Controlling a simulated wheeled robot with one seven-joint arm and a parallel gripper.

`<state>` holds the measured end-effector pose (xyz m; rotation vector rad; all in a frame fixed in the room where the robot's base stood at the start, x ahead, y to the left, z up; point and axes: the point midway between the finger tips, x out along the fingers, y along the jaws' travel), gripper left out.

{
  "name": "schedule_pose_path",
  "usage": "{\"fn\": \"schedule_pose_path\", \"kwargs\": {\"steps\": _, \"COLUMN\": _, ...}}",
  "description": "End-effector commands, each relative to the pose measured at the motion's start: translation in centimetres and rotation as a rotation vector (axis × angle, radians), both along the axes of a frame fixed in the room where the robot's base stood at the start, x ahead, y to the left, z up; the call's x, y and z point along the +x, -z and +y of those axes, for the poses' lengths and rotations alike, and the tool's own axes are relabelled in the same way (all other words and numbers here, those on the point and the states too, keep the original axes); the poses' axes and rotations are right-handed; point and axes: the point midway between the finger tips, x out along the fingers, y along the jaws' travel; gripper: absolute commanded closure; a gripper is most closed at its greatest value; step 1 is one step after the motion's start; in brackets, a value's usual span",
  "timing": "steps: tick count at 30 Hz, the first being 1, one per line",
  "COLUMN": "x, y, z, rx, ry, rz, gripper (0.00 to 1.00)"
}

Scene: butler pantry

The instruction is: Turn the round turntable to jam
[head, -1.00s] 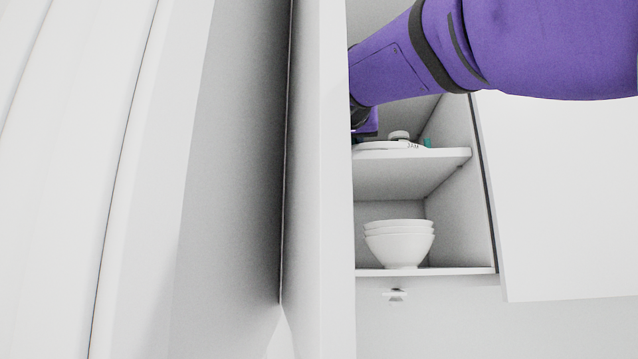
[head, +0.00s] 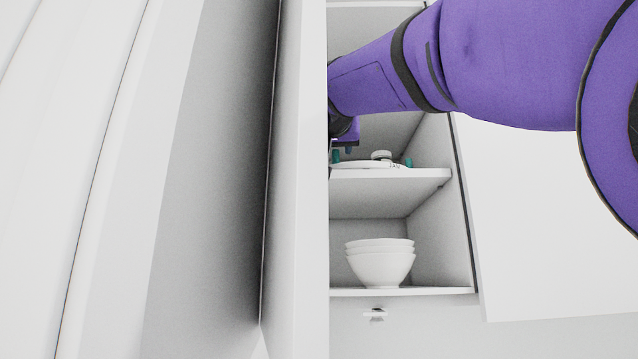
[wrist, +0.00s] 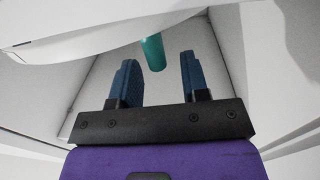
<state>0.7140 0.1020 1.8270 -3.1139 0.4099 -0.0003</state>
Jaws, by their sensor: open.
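The round turntable (head: 362,166) is white and lies on the upper shelf of the open cupboard; the vertical panel hides its left side. On it are a white knob-like piece (head: 381,155) and small teal pieces at the left (head: 336,155) and right. I cannot read a jam label. In the wrist view the white turntable (wrist: 110,28) spans the top, with a teal peg (wrist: 153,52) sticking out from it. My gripper (wrist: 158,75) is open, its two blue fingers apart, with the peg's end appearing between and beyond the fingertips. Contact is not visible. In the head view the panel mostly hides my gripper.
Stacked white bowls (head: 380,263) stand on the lower shelf. The upper shelf (head: 400,178) has a bare right part. A tall white panel (head: 300,200) stands close on the left of the opening. A white door or panel (head: 545,220) is at the right.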

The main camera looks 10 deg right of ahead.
Motion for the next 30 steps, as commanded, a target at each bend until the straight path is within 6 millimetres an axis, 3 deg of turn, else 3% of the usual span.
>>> {"fn": "schedule_pose_path", "kwargs": {"steps": 6, "x": -0.1, "y": -1.4, "z": 0.0, "rx": 0.000, "ry": 0.000, "rz": 0.000, "gripper": 0.58}}
{"fn": "schedule_pose_path", "kwargs": {"steps": 17, "x": -1.7, "y": -1.4, "z": 0.0, "rx": -0.001, "ry": -0.002, "rz": 0.000, "gripper": 0.58}}
{"fn": "schedule_pose_path", "kwargs": {"steps": 30, "x": -5.7, "y": -1.8, "z": -0.6, "rx": -0.001, "ry": -0.003, "rz": -0.001, "gripper": 0.58}}
